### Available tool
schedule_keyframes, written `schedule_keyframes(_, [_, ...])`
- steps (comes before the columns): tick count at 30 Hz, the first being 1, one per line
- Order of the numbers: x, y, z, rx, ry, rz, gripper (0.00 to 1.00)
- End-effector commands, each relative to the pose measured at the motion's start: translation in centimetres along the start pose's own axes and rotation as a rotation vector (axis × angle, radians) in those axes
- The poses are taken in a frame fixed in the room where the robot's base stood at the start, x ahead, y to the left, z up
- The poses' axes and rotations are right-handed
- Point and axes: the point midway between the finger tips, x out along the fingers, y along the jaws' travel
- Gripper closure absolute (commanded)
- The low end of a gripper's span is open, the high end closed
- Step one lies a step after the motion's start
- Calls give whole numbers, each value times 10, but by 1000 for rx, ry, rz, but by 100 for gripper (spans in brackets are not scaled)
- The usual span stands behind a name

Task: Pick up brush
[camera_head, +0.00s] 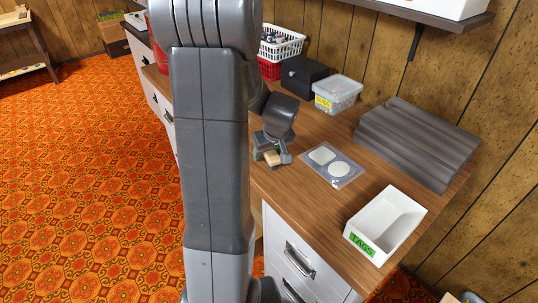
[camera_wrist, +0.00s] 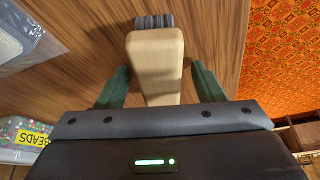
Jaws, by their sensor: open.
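The brush (camera_wrist: 155,60) has a pale wooden body and a dark grey bristle end. It lies on the wooden worktop and its body is between the two green fingers in the wrist view. My gripper (camera_wrist: 160,78) is open, with a visible gap on each side of the brush. In the head view my gripper (camera_head: 271,154) is low over the worktop near its left edge, and a bit of the pale brush (camera_head: 272,158) shows beside the fingers. The gripper hides most of the brush there.
On the worktop (camera_head: 308,204) are a grey blister pack (camera_head: 332,166), a white TAGS tray (camera_head: 398,214), a clear bead box (camera_head: 338,93), a dark box (camera_head: 302,76), a white basket (camera_head: 282,44) and a grey slatted block (camera_head: 417,142). Orange patterned carpet (camera_head: 90,180) lies left.

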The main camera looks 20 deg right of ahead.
Motion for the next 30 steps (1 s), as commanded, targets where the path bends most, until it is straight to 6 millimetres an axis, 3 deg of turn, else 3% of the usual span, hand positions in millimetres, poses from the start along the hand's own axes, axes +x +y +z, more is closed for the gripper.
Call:
schedule_keyframes(15, [2, 0, 1, 0, 0, 0, 38])
schedule_keyframes(23, [2, 0, 1, 0, 0, 0, 87])
schedule_keyframes(30, [2, 0, 1, 0, 0, 0, 87])
